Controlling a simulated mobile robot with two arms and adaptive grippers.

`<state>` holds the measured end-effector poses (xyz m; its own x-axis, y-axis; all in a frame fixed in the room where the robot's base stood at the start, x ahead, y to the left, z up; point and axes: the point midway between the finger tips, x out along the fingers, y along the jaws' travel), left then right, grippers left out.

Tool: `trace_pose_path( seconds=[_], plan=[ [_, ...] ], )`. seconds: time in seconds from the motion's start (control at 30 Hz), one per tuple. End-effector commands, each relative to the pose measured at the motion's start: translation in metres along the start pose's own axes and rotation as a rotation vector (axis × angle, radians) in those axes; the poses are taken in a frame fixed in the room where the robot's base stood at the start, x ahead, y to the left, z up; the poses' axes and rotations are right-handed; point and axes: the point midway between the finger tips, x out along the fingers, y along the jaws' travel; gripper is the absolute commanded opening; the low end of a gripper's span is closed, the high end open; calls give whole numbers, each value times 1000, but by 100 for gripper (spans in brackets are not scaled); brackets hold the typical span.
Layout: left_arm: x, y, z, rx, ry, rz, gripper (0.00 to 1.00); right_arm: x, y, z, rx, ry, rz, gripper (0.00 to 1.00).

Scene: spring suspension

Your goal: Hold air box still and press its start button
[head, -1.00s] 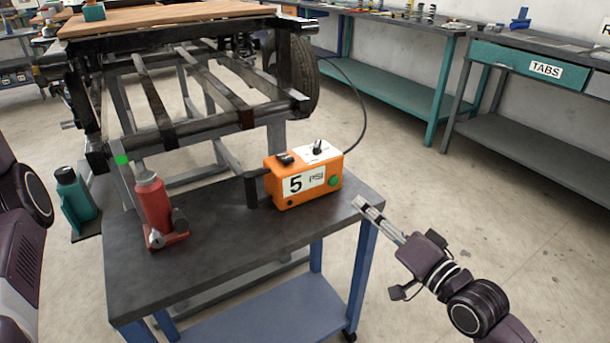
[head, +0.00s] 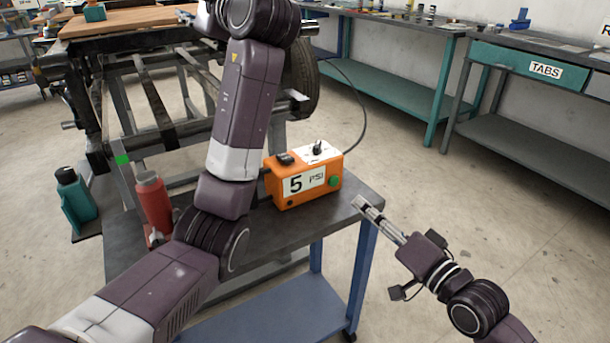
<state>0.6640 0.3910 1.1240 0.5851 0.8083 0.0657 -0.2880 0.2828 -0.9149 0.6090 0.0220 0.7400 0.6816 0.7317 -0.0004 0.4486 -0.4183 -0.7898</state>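The orange air box (head: 305,190) stands on the dark top of a small blue-legged cart (head: 290,232). Its front label reads 5 PSI. A round green button (head: 334,181) is on its front face at the right, and a knob sits on its white top panel. My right gripper (head: 358,203) is just right of the box, at the cart's right edge, apart from the box. Its two fingers lie together with nothing between them. My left arm crosses in front of the box's left side. Only a little of what may be its gripper shows at the top, beyond the wrist.
A red bottle jack (head: 152,200) stands on the cart at the left, partly behind my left arm. A teal jack (head: 75,200) is further left. The vehicle frame with a tyre (head: 300,75) stands behind. A black hose leaves the box. Floor on the right is clear.

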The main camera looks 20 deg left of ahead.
Motion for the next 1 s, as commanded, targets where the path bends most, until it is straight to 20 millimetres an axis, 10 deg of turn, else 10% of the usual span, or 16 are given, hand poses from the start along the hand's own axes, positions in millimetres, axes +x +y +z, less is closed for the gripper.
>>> trace_pose_path(
  seconds=[0.43,0.7,1.0],
  plan=[
    [-154,152,-159,806,70,-24,39,0,0,0,0,0,0,29],
    [-232,221,-191,1095,118,-60,39,0,0,0,0,0,0,29],
    [-238,237,-196,1164,127,-71,39,0,0,0,0,0,0,29]
  ],
)
